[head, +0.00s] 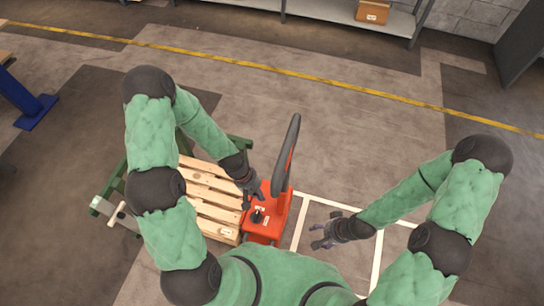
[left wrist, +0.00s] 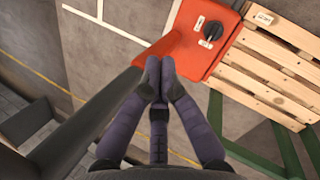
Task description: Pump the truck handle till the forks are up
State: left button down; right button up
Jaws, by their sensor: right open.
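The orange pallet truck (head: 262,226) stands low in the middle of the head view. Its dark handle (head: 287,150) rises upright from an orange base. In the left wrist view the handle (left wrist: 95,115) runs from lower left to the orange housing (left wrist: 205,60), which bears a black knob (left wrist: 212,31). My left gripper (head: 252,196) is just left of the handle, above the housing. Its fingertips (left wrist: 160,66) meet in front of the handle's orange base, with nothing seen between them; touching cannot be told. My right gripper (head: 324,238) is open and empty, right of the truck. The forks are hidden.
A wooden pallet (head: 210,190) lies left of the truck, with a green frame (head: 112,190) beside it. White floor lines (head: 300,238) pass under my right arm. A shelf with a cardboard box (head: 372,11) stands at the back. The floor beyond the handle is clear.

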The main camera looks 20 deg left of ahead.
pick_arm(q)
jog(key=w+a+r+n+h+p, duration=0.1)
jog(key=w+a+r+n, duration=0.2)
jog(key=r, duration=0.4)
jog(key=w+a+r+n+h, duration=0.2)
jog(key=w+a+r+n, duration=0.1)
jog(key=r, duration=0.4)
jog(key=w+a+r+n+h+p, duration=0.1)
jog(key=w+a+r+n, duration=0.2)
jog(key=r, duration=0.4)
jog(key=d+f+b, duration=0.2)
jog(key=d+f, duration=0.5)
jog(key=d, duration=0.4)
jog(key=shift+d+f, duration=0.1)
jog(key=shift+d, duration=0.1)
